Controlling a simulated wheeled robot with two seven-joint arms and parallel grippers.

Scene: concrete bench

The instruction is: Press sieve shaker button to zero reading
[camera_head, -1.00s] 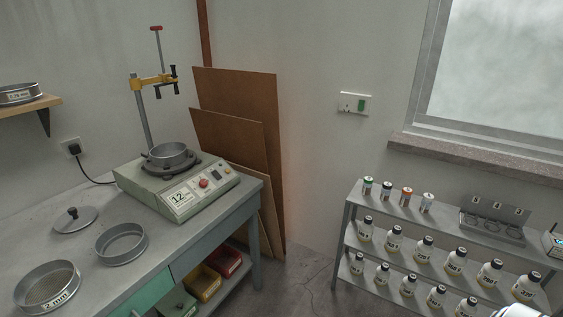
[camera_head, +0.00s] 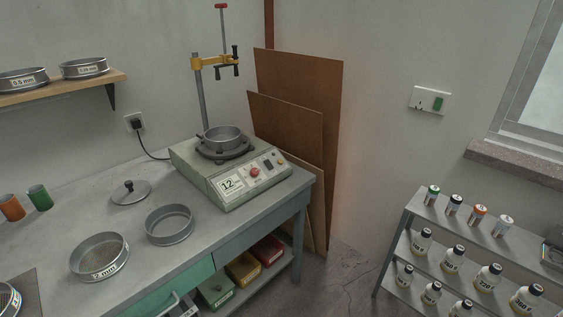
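The sieve shaker (camera_head: 231,172) is a pale grey-green box at the right end of the bench. Its sloped front panel has a display (camera_head: 229,184) that reads 12, a round red button (camera_head: 254,171), a dark switch (camera_head: 268,165) and a small orange button (camera_head: 280,162). A metal pan (camera_head: 222,138) sits on its round plate, below a yellow clamp (camera_head: 215,62) on a grey post. Neither of my grippers shows in the head view.
The bench top (camera_head: 120,230) holds a lid (camera_head: 130,192), an empty sieve (camera_head: 169,224) and a 2 mm sieve (camera_head: 99,257) left of the shaker. Brown boards (camera_head: 299,93) lean behind it. A bottle rack (camera_head: 411,214) stands at right; floor shows between.

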